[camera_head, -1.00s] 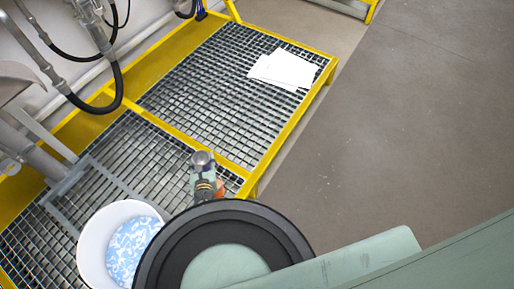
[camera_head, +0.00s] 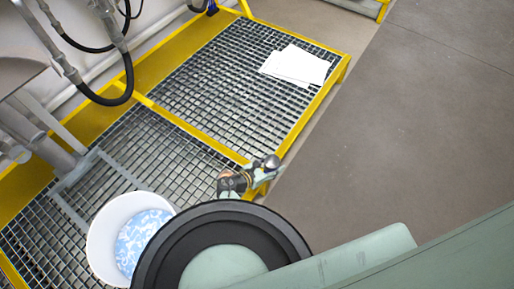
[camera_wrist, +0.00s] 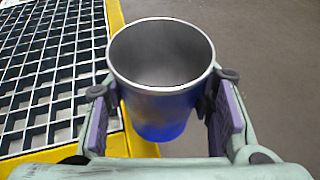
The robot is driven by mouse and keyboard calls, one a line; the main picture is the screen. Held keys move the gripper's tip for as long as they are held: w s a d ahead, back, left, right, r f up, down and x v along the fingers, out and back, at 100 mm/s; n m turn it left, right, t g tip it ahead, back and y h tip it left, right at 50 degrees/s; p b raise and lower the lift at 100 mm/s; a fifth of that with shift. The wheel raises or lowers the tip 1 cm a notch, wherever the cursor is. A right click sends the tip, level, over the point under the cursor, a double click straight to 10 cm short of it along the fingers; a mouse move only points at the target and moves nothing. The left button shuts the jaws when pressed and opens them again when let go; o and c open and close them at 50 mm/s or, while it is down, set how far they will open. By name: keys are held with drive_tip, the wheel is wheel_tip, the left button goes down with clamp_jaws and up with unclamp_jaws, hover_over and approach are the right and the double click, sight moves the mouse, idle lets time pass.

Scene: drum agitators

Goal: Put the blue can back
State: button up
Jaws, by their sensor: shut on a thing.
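The blue can (camera_wrist: 160,115) is open-topped and empty inside, with a silver rim and a blue outer wall. My gripper (camera_wrist: 162,88) is shut on it, with a purple-padded finger on either side just below the rim. In the head view the can (camera_head: 271,161) is small and mostly shows its metallic top, at the end of my gripper (camera_head: 257,171). It is over the yellow front edge of the grating platform, beside the floor. The can's underside is hidden.
A white bucket (camera_head: 96,250) with blue-and-white contents stands on the grating (camera_head: 215,90) at left. White paper sheets (camera_head: 296,65) lie on its far part. Hoses and pipes (camera_head: 128,75) hang at upper left. The brown floor (camera_head: 420,120) at right is clear.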

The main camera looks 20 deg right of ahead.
drive_tip(key=shift+d+f, duration=0.15)
drive_tip(key=shift+d, duration=0.15)
drive_tip(key=w+b, duration=0.4)
drive_tip(key=w, duration=0.1)
drive_tip(key=w+f+b, duration=0.1)
drive_tip(key=w+b, duration=0.3)
drive_tip(key=w, duration=0.1)
drive_tip(key=w+b, duration=0.4)
drive_tip(key=w, duration=0.1)
drive_tip(key=shift+d+f+b, duration=0.1)
drive_tip(key=shift+f+b, duration=0.25)
drive_tip(key=shift+f, duration=0.05)
drive_tip(key=shift+w+r, duration=0.1)
drive_tip(key=shift+w, duration=0.25)
wheel_tip(320, 180, down, 4)
drive_tip(key=b, duration=0.4)
drive_tip(key=shift+r, duration=0.35)
drive_tip(key=o, duration=1.3)
drive_tip(key=shift+o, duration=0.2)
